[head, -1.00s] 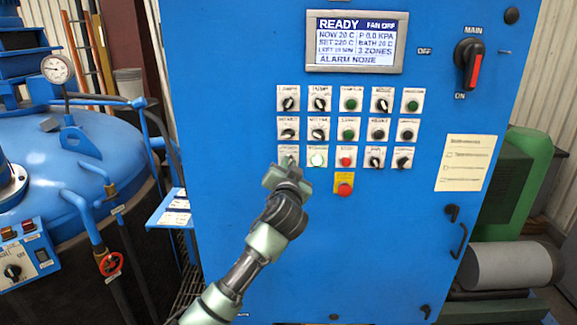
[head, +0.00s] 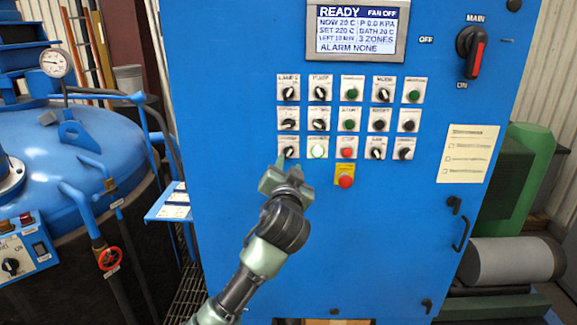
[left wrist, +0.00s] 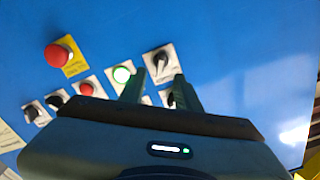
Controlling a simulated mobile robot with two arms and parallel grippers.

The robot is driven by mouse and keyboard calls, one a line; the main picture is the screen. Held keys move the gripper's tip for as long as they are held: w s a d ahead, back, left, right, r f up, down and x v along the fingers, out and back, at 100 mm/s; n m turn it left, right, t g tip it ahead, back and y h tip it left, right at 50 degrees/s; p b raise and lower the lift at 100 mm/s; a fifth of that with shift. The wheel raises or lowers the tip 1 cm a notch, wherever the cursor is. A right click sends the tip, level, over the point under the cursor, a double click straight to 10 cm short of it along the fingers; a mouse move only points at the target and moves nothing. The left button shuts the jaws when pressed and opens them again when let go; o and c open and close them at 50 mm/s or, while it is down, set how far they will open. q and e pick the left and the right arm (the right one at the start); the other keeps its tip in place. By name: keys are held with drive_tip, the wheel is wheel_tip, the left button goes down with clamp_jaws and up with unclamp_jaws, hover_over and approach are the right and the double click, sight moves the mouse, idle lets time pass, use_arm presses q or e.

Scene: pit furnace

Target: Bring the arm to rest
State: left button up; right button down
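My left gripper (head: 291,172) is in front of the blue control panel (head: 240,230), just below the lower-left knob (head: 288,153) of the switch rows. The knob also shows in the left wrist view (left wrist: 161,62), just beyond the fingertips. The two fingers (left wrist: 159,92) stand apart there, with nothing between them. A lit green-white button (head: 318,152) is right of the knob. My right gripper is in neither view.
A red emergency knob on a yellow plate (head: 345,181) is right of my gripper. The display (head: 355,30) reads READY and ALARM NONE. A main switch (head: 471,53) is at upper right. A blue vessel with a gauge (head: 55,64) stands at left.

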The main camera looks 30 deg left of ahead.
use_arm(q)
drive_tip(key=shift+s+d, duration=0.3)
drive_tip(key=shift+s, duration=0.25)
